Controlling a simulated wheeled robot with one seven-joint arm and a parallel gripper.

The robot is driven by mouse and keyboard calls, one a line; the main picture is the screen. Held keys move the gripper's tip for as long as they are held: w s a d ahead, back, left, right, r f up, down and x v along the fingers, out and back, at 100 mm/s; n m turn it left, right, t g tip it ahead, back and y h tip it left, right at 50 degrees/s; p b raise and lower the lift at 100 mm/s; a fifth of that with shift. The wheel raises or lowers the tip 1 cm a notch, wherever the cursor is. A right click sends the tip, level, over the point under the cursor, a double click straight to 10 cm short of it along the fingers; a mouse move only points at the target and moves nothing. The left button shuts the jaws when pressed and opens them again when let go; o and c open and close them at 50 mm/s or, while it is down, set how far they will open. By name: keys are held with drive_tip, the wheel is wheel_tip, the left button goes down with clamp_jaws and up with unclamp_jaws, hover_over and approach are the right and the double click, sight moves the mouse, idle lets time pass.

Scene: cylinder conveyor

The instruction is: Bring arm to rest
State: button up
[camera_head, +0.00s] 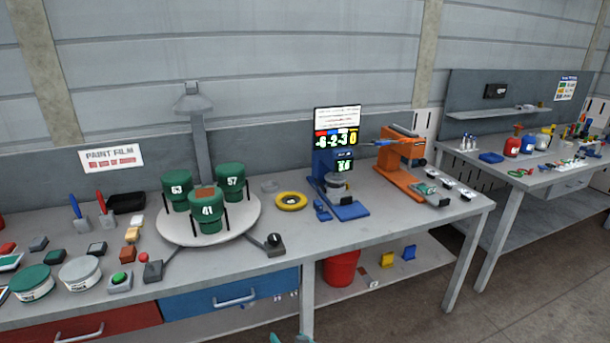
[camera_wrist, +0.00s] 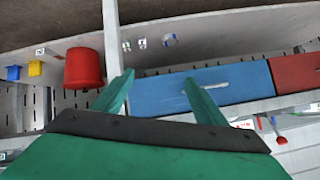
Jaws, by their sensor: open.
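My gripper (camera_wrist: 158,98) shows in the wrist view with two green fingers spread apart and nothing between them. It is open and faces the front of the workbench, with the blue drawer (camera_wrist: 215,88) and a table leg (camera_wrist: 112,40) beyond it. In the head view only a small green piece shows at the bottom edge, and the rest of my arm is out of view. The workbench (camera_head: 350,240) stands in front of me.
A white turntable (camera_head: 165,232) holds three green numbered cups. A blue device (camera_head: 325,165) and an orange press (camera_head: 395,170) stand to its right. A red bucket (camera_head: 341,268) sits on the lower shelf. A second bench (camera_head: 510,175) is at right. Floor between the benches is clear.

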drive_tip(key=s+f+m+t+h, duration=0.2)
drive_tip(key=s, duration=1.2)
drive_tip(key=s+f+m+t+h, duration=0.1)
drive_tip(key=s+f, duration=0.1)
drive_tip(key=s, duration=1.2)
drive_tip(key=s+d+r+n+t, duration=0.1)
drive_tip(key=s+d+r, duration=0.1)
drive_tip(key=s+r, duration=0.6)
drive_tip(key=s+d+r+n+t+h, duration=0.1)
drive_tip(key=s+d+r, duration=0.2)
drive_tip(key=s+r, duration=0.4)
drive_tip(key=v, duration=0.5)
drive_tip(key=shift+s+f, duration=0.3)
drive_tip(key=shift+s, duration=0.2)
